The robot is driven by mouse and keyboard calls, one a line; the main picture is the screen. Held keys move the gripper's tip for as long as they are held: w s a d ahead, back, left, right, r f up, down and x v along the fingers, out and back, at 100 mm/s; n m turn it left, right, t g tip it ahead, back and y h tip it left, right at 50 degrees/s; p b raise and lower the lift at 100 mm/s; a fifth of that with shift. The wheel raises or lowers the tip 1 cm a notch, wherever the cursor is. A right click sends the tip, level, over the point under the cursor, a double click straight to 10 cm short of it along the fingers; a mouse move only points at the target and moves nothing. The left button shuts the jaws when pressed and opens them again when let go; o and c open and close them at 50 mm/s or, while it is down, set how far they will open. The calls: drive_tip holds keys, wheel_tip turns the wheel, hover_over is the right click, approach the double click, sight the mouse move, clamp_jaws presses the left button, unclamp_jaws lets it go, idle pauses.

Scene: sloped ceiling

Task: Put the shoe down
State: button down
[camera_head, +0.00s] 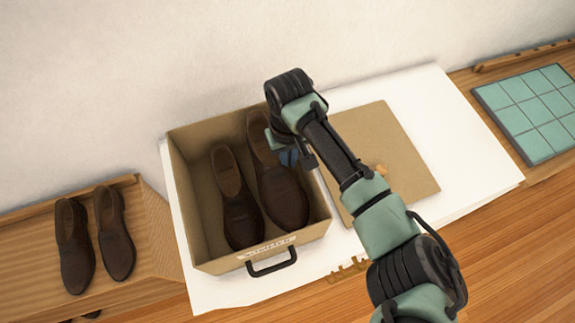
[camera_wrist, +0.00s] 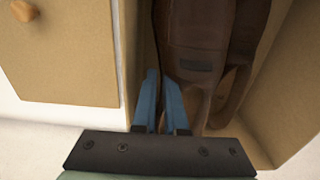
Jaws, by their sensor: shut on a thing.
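Two brown leather shoes are in the open tan box (camera_head: 190,180) on the white surface. The right shoe (camera_head: 283,197) lies along the box's right wall, heel end toward the wall behind, and shows close in the wrist view (camera_wrist: 195,40). The left shoe (camera_head: 238,205) lies beside it, and part of it shows in the wrist view (camera_wrist: 248,30). My gripper (camera_head: 289,157) reaches in over the box's right side. Its blue fingers (camera_wrist: 160,88) are close together, shut on the right shoe's edge near the heel. Whether this shoe touches the box floor cannot be told.
A flat tan lid (camera_head: 400,150) with a wooden knob lies right of the box. The box has a dark handle (camera_head: 272,262) in front. Another brown pair (camera_head: 115,235) stands on a wooden bench at left. A green tiled panel (camera_head: 535,115) is far right.

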drive_tip(key=shift+a+f+p, duration=0.1)
drive_tip(key=shift+f+p, duration=0.2)
drive_tip(key=shift+f, duration=2.4)
drive_tip(key=shift+f, duration=0.1)
